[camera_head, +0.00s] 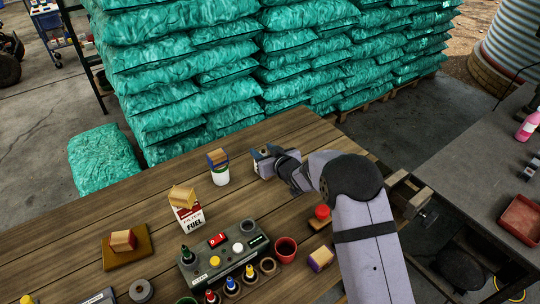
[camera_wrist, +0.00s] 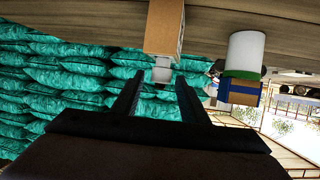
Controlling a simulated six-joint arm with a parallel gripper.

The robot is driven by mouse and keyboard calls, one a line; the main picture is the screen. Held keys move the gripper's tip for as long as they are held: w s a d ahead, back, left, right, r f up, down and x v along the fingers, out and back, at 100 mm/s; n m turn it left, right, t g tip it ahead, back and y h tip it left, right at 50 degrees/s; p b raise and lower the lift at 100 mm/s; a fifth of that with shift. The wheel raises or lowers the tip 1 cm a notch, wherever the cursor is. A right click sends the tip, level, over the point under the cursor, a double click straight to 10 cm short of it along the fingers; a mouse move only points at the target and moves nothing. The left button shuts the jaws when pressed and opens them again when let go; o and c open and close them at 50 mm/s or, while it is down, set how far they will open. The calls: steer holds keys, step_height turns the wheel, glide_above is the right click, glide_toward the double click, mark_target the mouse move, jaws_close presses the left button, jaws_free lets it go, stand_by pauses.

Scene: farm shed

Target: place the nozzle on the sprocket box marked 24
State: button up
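In the wrist view, which is upside down, a tan box (camera_wrist: 164,28) stands on the table. A small pale grey piece, seemingly the nozzle (camera_wrist: 162,70), is at the box's upper end and appears to touch it. My gripper (camera_wrist: 160,88) has its two dark fingers apart, one on each side of the line to the nozzle, with a gap showing around it. In the head view my gripper (camera_head: 266,160) is low over the back of the table and partly covers that spot. I cannot read a 24 on the box.
A white jar (camera_head: 220,176) with a block on top stands close by; it also shows in the wrist view (camera_wrist: 246,50). A fuel filter box (camera_head: 188,216), a control box (camera_head: 222,258) and a red cup (camera_head: 286,250) stand nearer. Teal sacks (camera_head: 180,80) are stacked behind the table.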

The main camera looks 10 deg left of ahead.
steer(key=b+v, duration=0.3)
steer(key=v, duration=0.9)
steer(key=shift+r, duration=0.15)
steer(key=shift+d, duration=0.1)
steer(key=s+d+f+m+g+h+p, duration=0.2)
steer(key=s+d+g+h, duration=0.4)
steer(key=s+d, duration=0.85)
steer(key=s+d+f+m+g+h+b, duration=0.1)
steer(key=s+d, duration=0.3)
steer(key=s, duration=0.4)
steer(key=s+d+f+m+g+h+b, duration=0.1)
steer(key=s+d+f+m+g, duration=0.3)
steer(key=s, duration=0.5)
steer(key=shift+d, duration=0.6)
steer(key=shift+s+f, duration=0.1)
steer(key=shift+f, duration=0.05)
